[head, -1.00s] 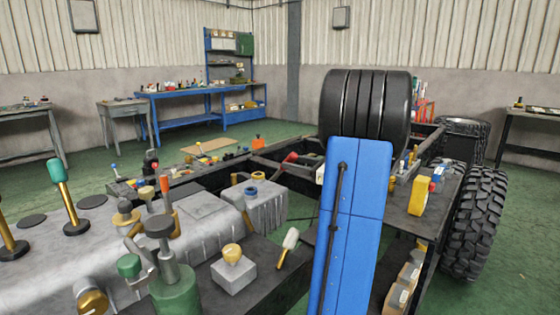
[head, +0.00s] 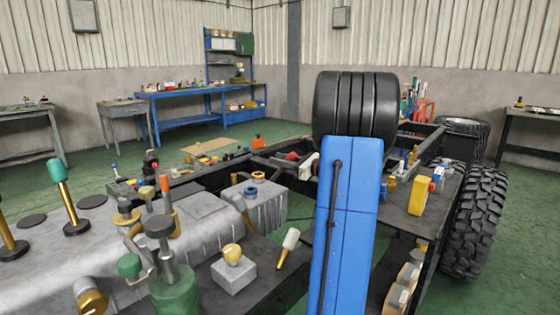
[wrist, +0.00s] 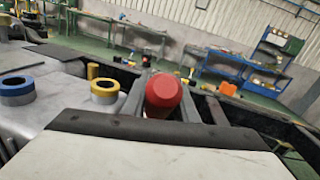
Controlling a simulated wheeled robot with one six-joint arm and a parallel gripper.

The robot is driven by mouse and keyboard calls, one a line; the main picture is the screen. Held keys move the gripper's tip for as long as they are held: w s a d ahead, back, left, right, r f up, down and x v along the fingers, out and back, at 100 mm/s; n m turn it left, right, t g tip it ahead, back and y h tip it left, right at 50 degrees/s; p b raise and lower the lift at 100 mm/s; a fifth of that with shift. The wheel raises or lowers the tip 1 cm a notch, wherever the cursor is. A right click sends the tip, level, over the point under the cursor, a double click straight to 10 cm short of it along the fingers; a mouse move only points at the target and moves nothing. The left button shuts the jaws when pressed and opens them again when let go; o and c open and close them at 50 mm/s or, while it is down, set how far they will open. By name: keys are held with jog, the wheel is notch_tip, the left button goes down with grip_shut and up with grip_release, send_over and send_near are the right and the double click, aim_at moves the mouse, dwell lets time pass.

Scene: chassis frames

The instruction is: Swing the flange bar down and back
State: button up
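A red rounded knob or grip (wrist: 163,93) stands straight ahead in the wrist view, against a grey frame bracket. A red piece also shows in the head view (head: 291,156), just left of the pale end of my arm. I cannot tell whether it belongs to the flange bar; no bar is clearly recognisable. My gripper (head: 308,166) is a small pale shape in the head view, partly behind my blue arm. A broad white pad with a dark edge fills the bottom of the wrist view. The fingertips are not distinguishable, and no contact with the red piece is visible.
A grey tank block carries a yellow ring (wrist: 104,89) and a blue ring (wrist: 16,90). Dark chassis rails (head: 190,187) run beside it. A yellow block (head: 419,195) and a treaded tyre (head: 474,220) are at right. Knobbed levers (head: 68,197) stand at left.

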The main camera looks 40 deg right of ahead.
grip_shut()
jog(key=shift+w+r, duration=0.2)
jog(key=shift+w, duration=0.05)
jog(key=w+r+g, duration=0.2)
jog(key=w+g, duration=0.1)
jog(key=w, duration=0.5)
jog(key=w+a+r+g+h, duration=0.1)
jog(key=w+r+g, duration=0.2)
jog(key=w, duration=0.6)
jog(key=shift+a+r+m+g, duration=0.15)
jog(key=shift+a+m+g, duration=0.05)
jog(key=shift+m+g, duration=0.2)
jog(key=o, duration=0.9)
grip_release()
